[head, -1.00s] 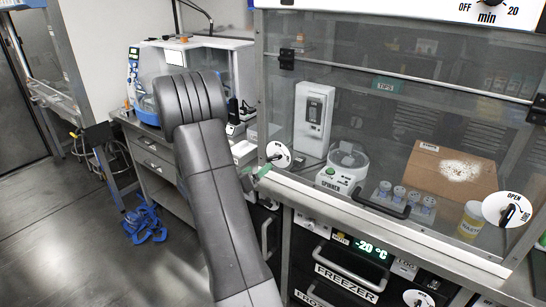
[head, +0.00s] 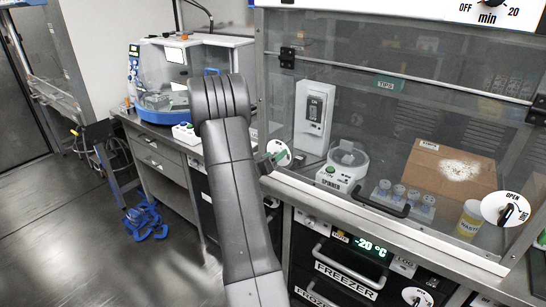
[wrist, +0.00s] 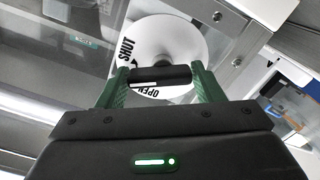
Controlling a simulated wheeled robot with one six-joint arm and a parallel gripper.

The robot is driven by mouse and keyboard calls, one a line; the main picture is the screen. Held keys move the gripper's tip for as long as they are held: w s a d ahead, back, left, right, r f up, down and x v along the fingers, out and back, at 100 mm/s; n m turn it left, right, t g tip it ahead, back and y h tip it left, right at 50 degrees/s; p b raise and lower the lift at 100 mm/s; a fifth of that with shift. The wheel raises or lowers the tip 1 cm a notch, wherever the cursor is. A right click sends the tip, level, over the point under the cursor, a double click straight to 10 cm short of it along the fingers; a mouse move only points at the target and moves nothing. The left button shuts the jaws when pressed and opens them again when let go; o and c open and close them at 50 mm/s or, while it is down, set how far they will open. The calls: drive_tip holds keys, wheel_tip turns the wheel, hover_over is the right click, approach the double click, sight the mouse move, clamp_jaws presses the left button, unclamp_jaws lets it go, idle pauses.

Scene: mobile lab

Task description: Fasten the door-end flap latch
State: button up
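The white round latch dial (head: 279,153) is at the left end of the glass front's lower rail. In the wrist view the dial (wrist: 190,45) carries the words SHUT at its left and OPEN below, and a black bar handle (wrist: 160,76) lies across it. My gripper (wrist: 160,82) is at this dial, its green fingers apart at the two ends of the handle. I cannot tell whether they touch it. In the head view my gripper (head: 268,160) partly covers the dial. A second latch dial (head: 508,209), marked OPEN, is at the right end.
A black pull handle (head: 381,205) juts from the glass front. The freezer (head: 345,266) is below. The floor at left is mostly clear.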

drive_tip(key=c, duration=0.5)
drive_tip(key=shift+f+b, duration=0.1)
drive_tip(key=shift+b, duration=0.2)
drive_tip(key=m+b, duration=0.2)
drive_tip(key=shift+f+m, duration=0.1)
drive_tip(key=shift+m, duration=0.2)
drive_tip(key=shift+s+d+m+b, duration=0.1)
drive_tip(key=shift+m+b, duration=1.4)
drive_tip(key=o, duration=1)
drive_tip(key=shift+c, duration=0.2)
